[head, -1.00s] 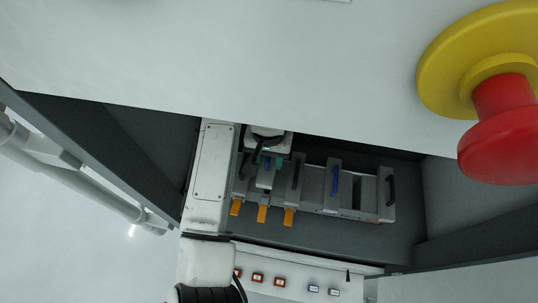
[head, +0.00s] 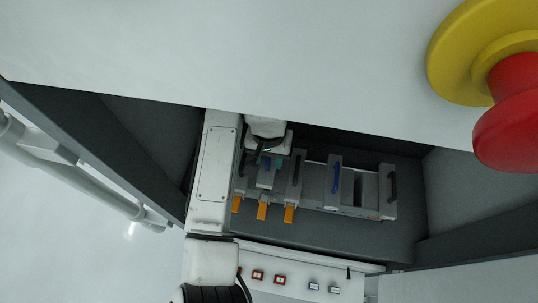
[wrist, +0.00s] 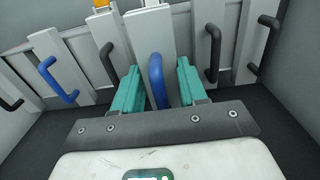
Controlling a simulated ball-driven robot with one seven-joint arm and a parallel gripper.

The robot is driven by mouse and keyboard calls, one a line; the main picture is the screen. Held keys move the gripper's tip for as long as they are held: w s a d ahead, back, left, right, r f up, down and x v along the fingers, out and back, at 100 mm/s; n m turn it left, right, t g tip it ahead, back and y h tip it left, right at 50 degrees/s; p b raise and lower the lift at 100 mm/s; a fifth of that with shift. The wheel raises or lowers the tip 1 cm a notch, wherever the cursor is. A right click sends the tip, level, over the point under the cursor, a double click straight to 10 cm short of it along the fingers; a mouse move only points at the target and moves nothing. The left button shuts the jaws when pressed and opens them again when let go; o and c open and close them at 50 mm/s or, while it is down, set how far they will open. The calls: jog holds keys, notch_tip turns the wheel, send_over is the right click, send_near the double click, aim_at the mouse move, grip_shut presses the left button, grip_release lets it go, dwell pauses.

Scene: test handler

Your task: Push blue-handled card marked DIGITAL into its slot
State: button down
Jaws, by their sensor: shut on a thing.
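The gripped card (wrist: 138,30) stands in the rack with a blue upright handle (wrist: 156,85). My gripper (wrist: 158,68) has its teal fingers on either side of this handle and is shut on it. In the head view my gripper (head: 273,162) is at the left part of the rack, and the card's face (head: 265,182) shows just below it. The card appears to stand out from its neighbours. No DIGITAL marking is legible. A second card with a blue handle (head: 335,178) is farther right; its handle also shows at left in the wrist view (wrist: 56,80).
Black-handled cards stand on both sides, one with a handle (wrist: 213,55) close to my right finger. Orange tabs (head: 262,211) stick out below the rack. Dark walls (head: 150,145) enclose the bay. A red button (head: 510,120) on a yellow base is at upper right.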

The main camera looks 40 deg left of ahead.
jog(key=shift+f+b, duration=1.55)
jog(key=shift+f, duration=1.9)
jog(key=c, duration=0.5)
grip_release()
notch_tip(320, 180, up, 11)
jog(key=shift+f+b, duration=0.1)
jog(key=shift+b, duration=0.55)
